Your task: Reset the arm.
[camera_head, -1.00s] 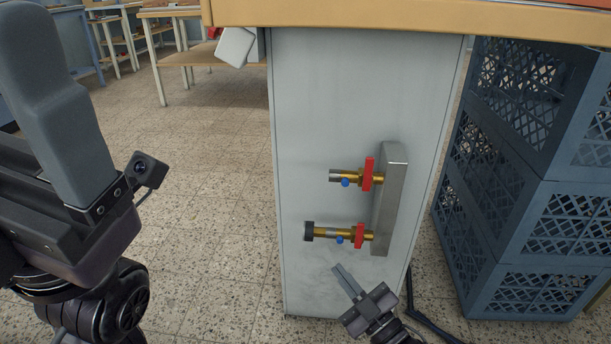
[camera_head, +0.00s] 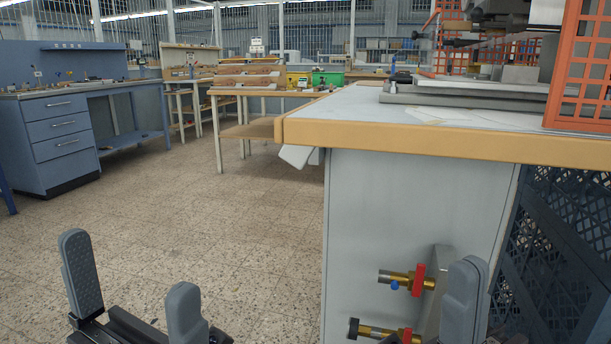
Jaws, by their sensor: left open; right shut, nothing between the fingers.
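My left gripper (camera_head: 129,266) is at the bottom left, over the tiled floor. Its two grey fingers stand upright and wide apart, with nothing between them. My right gripper (camera_head: 466,270) is at the bottom right, with its grey fingertips in front of the side of the workbench. It is shut and empty, and its lower part is cut off by the frame edge. It partly covers the metal manifold (camera_head: 432,285) with two brass valves. The upper valve (camera_head: 400,279) has a red handle. The lower valve (camera_head: 375,331) is near the bottom edge.
The workbench (camera_head: 400,146) with a wooden edge fills the right side. A machine with an orange guard (camera_head: 585,70) stands on it. Dark crates (camera_head: 560,240) are at right. Blue drawers (camera_head: 58,140) and wooden tables stand further back. The floor at left is clear.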

